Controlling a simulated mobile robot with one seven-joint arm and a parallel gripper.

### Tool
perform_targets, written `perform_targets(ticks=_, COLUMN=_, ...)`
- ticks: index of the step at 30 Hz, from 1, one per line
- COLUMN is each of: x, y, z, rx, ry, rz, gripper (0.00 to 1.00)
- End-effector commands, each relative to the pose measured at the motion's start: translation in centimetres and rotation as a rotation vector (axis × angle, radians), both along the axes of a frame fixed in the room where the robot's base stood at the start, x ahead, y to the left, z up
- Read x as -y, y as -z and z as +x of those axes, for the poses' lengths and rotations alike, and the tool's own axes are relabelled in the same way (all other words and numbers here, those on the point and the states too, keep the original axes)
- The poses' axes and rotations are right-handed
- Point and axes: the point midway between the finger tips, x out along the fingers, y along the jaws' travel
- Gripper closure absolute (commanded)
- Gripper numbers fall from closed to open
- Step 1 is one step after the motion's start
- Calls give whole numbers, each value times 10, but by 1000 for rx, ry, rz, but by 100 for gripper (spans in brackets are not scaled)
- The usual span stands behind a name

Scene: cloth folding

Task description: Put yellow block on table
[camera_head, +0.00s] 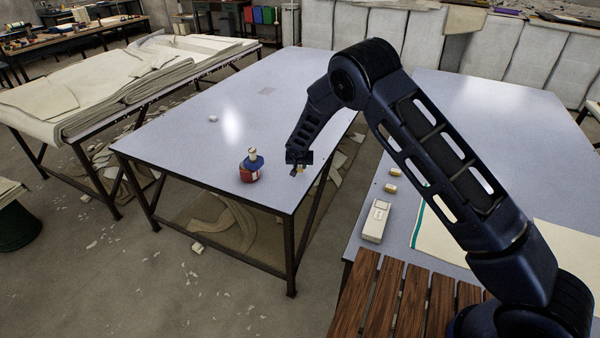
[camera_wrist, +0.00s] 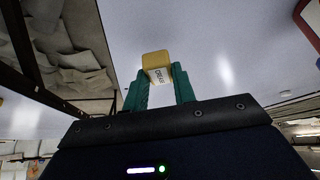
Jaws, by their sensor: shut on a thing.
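A yellow block (camera_wrist: 156,61) with a white printed label shows between the green fingertips of my gripper (camera_wrist: 159,85) in the wrist view. The fingers are shut on it. In the head view my gripper (camera_head: 299,168) points down at the near right corner of the middle table (camera_head: 225,110), and a small bit of the yellow block (camera_head: 299,170) shows below it. I cannot tell whether the block touches the tabletop.
A red and blue object (camera_head: 251,168) with a pale top stands left of my gripper. A small white piece (camera_head: 213,119) lies farther back. On the right table, small tan blocks (camera_head: 391,188) and a white box (camera_head: 375,221) lie near its left edge. Much of the middle table is clear.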

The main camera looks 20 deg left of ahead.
Motion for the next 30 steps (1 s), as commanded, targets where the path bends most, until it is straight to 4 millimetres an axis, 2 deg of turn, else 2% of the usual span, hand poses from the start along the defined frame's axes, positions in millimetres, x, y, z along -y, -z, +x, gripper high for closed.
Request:
perform_targets(ticks=7, x=0, y=34, z=0, rx=0, ry=1, rz=-2, gripper=95)
perform_targets(ticks=20, x=0, y=39, z=0, rx=0, ry=1, rz=0, gripper=95)
perform_targets(ticks=21, x=0, y=39, z=0, rx=0, ry=1, rz=0, gripper=66)
perform_targets(ticks=23, x=0, y=38, z=0, rx=0, ry=1, rz=0, gripper=54)
perform_targets(ticks=30, x=0, y=39, z=0, rx=-1, ry=1, rz=-1, gripper=52)
